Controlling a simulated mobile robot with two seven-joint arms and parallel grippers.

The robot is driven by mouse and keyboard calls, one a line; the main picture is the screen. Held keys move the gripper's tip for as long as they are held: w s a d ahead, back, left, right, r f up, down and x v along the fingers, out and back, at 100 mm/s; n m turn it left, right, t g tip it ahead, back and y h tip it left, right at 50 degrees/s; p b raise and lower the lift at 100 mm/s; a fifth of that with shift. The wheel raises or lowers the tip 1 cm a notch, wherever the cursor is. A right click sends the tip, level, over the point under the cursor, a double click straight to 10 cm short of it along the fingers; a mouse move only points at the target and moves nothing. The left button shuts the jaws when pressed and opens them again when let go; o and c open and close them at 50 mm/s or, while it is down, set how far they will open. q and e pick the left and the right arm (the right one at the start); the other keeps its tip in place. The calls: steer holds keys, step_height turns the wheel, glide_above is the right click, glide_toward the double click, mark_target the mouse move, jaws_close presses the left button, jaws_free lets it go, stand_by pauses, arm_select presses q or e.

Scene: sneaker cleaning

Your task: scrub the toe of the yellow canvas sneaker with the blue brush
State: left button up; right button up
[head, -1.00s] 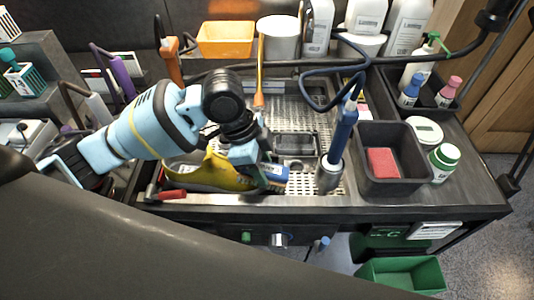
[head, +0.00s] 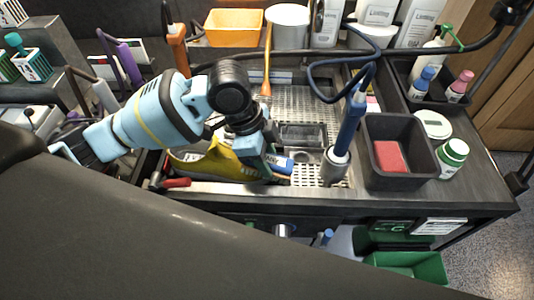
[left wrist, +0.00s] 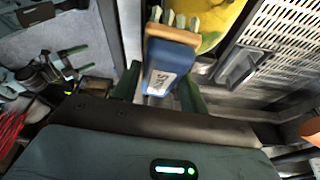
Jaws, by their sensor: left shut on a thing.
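The yellow canvas sneaker (head: 222,163) lies in the sink at its front left, partly covered by my left arm. My left gripper (left wrist: 160,84) is shut on the blue brush, which it holds by its blue body (left wrist: 166,68). In the left wrist view the pale bristles point at the yellow sneaker (left wrist: 208,18) and are close to it; I cannot tell whether they touch. In the head view the blue brush (head: 279,165) shows just right of the sneaker's end. My right gripper is not in view.
A blue-handled sprayer (head: 348,128) stands upright right of the brush. A dark bin (head: 430,165) with a red sponge (head: 389,156) is farther right. A red-handled tool (head: 176,183) lies at the front left edge. An orange tub (head: 233,26) and bottles line the back.

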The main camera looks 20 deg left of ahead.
arm_select(q)
steer(key=shift+a+f, duration=0.25)
steer(key=shift+f, duration=0.75)
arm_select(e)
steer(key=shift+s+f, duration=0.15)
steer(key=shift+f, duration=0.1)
arm_select(q)
steer(key=shift+w+a+f, duration=0.1)
steer(key=shift+w+a, duration=0.15)
steer(key=shift+w, duration=0.7)
steer(key=shift+w+a, duration=0.2)
steer(key=shift+w, duration=0.7)
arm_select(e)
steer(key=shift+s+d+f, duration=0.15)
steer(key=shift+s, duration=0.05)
arm_select(q)
steer(key=shift+w+a+b, duration=0.2)
steer(key=shift+w, duration=0.8)
steer(key=shift+w+a+b, duration=0.2)
steer(key=shift+w, duration=0.8)
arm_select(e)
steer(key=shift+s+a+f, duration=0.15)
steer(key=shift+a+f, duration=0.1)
arm_select(q)
steer(key=shift+r, duration=0.2)
steer(key=shift+f, duration=0.1)
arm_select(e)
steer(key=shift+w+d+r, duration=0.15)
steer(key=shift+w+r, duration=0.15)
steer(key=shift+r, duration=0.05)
